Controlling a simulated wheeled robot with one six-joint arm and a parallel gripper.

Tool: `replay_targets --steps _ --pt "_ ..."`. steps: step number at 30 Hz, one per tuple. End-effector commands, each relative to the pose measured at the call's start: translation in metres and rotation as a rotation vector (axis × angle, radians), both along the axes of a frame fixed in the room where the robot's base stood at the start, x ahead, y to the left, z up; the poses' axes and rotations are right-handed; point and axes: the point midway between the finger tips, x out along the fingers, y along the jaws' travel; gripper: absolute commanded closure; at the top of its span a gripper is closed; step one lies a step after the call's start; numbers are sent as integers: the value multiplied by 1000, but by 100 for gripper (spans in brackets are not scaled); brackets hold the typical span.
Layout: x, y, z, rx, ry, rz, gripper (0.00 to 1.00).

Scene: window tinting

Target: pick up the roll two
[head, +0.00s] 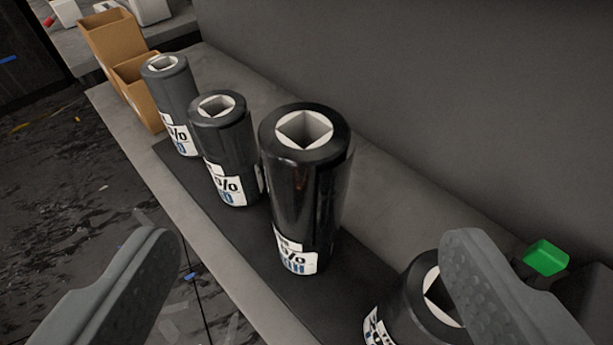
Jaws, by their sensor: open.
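Several dark film rolls stand upright in a row on a black mat (185,180) on a grey ledge. The tall glossy black roll (305,190) is in the middle, with a white square-holed core and a label low on its side. A shorter dark roll (225,150) and a slim grey roll (172,100) stand behind it to the left. Another roll (405,305) at the lower right is partly hidden by my right finger. The labels do not show clearly which is roll two. My gripper (312,243) is open, its fingers wide apart, holding nothing.
Cardboard boxes (112,38) stand at the ledge's far left end. A green object (545,257) lies at the right, near my right finger. A grey wall (430,90) rises behind the rolls. The dark, marked floor (60,180) is left of the ledge.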

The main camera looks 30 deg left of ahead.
Motion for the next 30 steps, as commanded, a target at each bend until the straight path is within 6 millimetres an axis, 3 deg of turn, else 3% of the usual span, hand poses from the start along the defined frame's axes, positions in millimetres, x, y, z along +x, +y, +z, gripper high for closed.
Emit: replay_targets --steps 15,30 --pt "67 32 -32 0 2 0 19" --pt "98 48 -50 0 2 -1 19"
